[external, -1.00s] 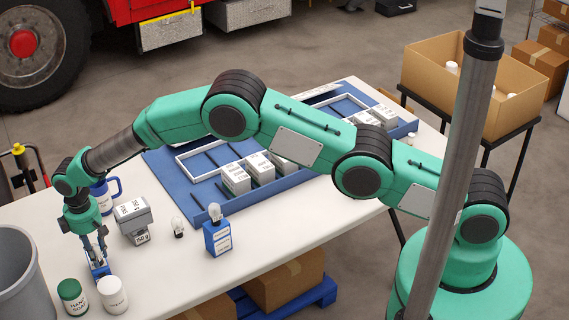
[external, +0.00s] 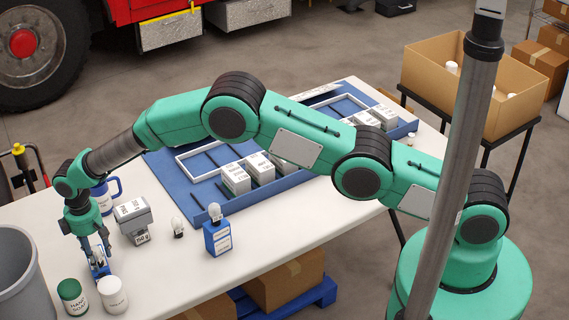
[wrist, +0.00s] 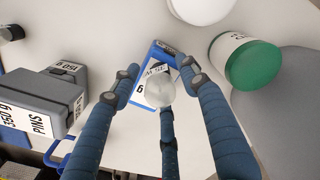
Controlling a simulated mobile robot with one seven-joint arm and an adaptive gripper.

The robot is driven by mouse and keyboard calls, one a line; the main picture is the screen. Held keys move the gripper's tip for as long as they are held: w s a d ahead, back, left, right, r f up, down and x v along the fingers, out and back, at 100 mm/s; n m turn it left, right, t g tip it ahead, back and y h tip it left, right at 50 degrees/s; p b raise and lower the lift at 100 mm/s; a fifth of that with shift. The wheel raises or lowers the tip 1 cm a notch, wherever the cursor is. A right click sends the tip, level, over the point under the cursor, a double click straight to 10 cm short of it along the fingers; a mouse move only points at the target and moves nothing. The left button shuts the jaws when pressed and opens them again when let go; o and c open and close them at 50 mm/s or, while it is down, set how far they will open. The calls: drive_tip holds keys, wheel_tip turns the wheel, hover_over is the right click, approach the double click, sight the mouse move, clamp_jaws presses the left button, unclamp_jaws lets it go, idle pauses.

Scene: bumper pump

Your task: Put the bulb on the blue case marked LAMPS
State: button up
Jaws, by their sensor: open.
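In the external view my open gripper (external: 99,258) is over this blue case (external: 101,272) at the table's left front. I cannot tell whether the bulb touches the case. Another blue case (external: 217,242) with a white label stands mid-table with a clear bulb (external: 215,212) on top. A small bulb (external: 178,227) stands left of it.
A green-lidded jar (external: 72,296) and a white jar (external: 112,295) stand close to my gripper. A grey bin (external: 18,275) is at the left. A blue tray (external: 180,190) holds white boxes.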

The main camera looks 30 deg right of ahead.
sight(93, 247)
wheel_tip(93, 247, up, 12)
drive_tip(key=shift+r+p, duration=0.15)
drive_tip(key=shift+p, duration=0.35)
idle(0.7)
idle(0.4)
